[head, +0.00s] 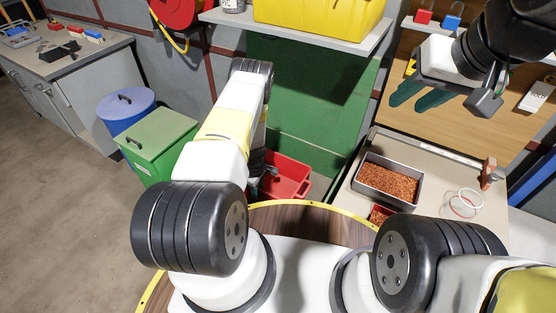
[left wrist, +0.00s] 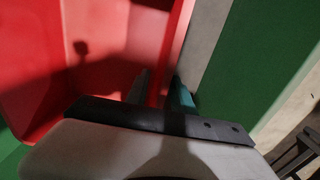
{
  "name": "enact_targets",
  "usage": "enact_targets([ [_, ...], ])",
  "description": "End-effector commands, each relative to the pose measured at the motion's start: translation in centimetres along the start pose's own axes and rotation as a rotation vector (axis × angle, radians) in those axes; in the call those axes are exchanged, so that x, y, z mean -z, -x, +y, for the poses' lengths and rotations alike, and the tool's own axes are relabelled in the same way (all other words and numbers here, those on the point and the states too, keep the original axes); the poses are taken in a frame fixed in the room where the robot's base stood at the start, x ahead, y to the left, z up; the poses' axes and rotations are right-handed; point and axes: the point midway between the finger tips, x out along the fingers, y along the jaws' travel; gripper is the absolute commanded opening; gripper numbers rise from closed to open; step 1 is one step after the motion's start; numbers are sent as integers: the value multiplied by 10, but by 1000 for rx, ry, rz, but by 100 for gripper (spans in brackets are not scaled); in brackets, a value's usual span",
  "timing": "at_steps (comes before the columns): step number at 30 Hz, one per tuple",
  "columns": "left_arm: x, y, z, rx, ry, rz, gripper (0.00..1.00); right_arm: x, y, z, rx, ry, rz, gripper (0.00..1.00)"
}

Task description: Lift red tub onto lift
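The red tub (head: 290,181) stands low in front of the green panel, partly hidden by my left arm. In the left wrist view the tub (left wrist: 115,40) fills the upper left, with its wall running between the fingers. My left gripper (head: 262,178) is at the tub's left side in the head view. In the left wrist view one finger of the left gripper (left wrist: 162,92) is inside the wall and one outside, close together on it. My right gripper (head: 425,95) is open and empty, high at the right. I cannot identify the lift for certain.
A green bin (head: 158,143) and a blue lidded barrel (head: 127,108) stand left of my left arm. The green panel (head: 305,105) rises behind the tub, under a shelf with a yellow bin (head: 315,15). A metal tray of copper granules (head: 362,192) sits on the right bench.

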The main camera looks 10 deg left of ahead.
Motion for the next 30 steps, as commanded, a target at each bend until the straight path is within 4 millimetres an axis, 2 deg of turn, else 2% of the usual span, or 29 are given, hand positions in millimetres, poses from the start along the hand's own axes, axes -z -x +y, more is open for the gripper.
enact_targets([
  [3,0,-11,0,0,0,0,29,0,0,0,0,0,0,34],
  [10,0,-12,0,-1,0,0,29,0,0,0,0,0,0,34],
  [11,0,-12,0,-1,0,0,27,0,0,0,0,0,0,34],
  [15,0,-12,0,-1,0,0,0,0,0,0,0,0,0,34],
  [30,0,-12,1,-1,-1,0,0,0,0,0,0,0,0,34],
])
